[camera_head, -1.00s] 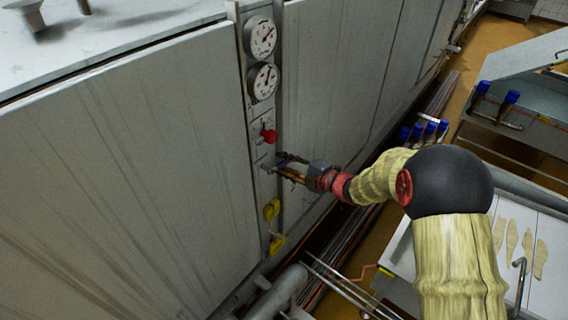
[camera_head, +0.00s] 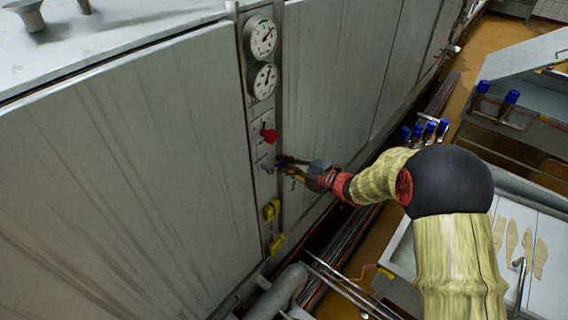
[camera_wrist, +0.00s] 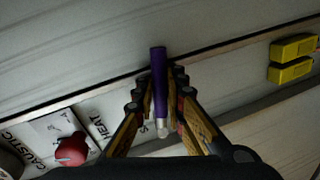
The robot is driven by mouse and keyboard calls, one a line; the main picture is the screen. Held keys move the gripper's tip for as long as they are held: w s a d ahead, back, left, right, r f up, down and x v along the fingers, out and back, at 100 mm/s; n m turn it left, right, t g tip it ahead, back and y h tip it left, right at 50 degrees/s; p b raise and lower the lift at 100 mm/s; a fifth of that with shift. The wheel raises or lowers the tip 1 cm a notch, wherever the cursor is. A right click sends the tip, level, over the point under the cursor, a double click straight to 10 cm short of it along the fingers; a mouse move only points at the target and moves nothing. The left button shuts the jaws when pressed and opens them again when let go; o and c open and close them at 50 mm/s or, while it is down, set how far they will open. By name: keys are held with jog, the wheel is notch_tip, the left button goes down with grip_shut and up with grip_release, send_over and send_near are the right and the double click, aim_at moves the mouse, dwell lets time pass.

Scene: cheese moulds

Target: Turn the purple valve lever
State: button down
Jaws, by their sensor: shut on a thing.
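The purple valve lever (camera_wrist: 159,80) shows in the wrist view as a purple handle with a silver end, lying between the two fingers of my gripper (camera_wrist: 160,84). My gripper is shut on it, with a finger on each side. In the head view my gripper (camera_head: 284,166) is at the valve panel (camera_head: 260,152), below the red knob. The lever is mostly hidden by the fingers there.
A red knob (camera_head: 268,134) sits just above my gripper, and two gauges (camera_head: 262,38) are higher on the panel. Labels reading CAUSTIC and HEAT (camera_wrist: 95,125) show beside the red knob. Pipes run along the floor.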

jog(key=shift+f, duration=0.1)
jog(key=shift+s+a+f+m+g+y+b, duration=0.1)
jog(key=shift+s+f+m+g+y+b, duration=0.1)
jog(key=shift+f+m, duration=0.3)
jog(key=shift+s+a+f+m+g+y+b, duration=0.15)
jog(key=shift+f+m+y, duration=0.1)
jog(key=shift+m, duration=0.45)
jog(key=shift+w+d, duration=0.1)
jog(key=c, duration=1.8)
grip_release()
jog(key=shift+c, duration=0.2)
jog(key=v, duration=1.2)
jog(key=shift+f, duration=0.1)
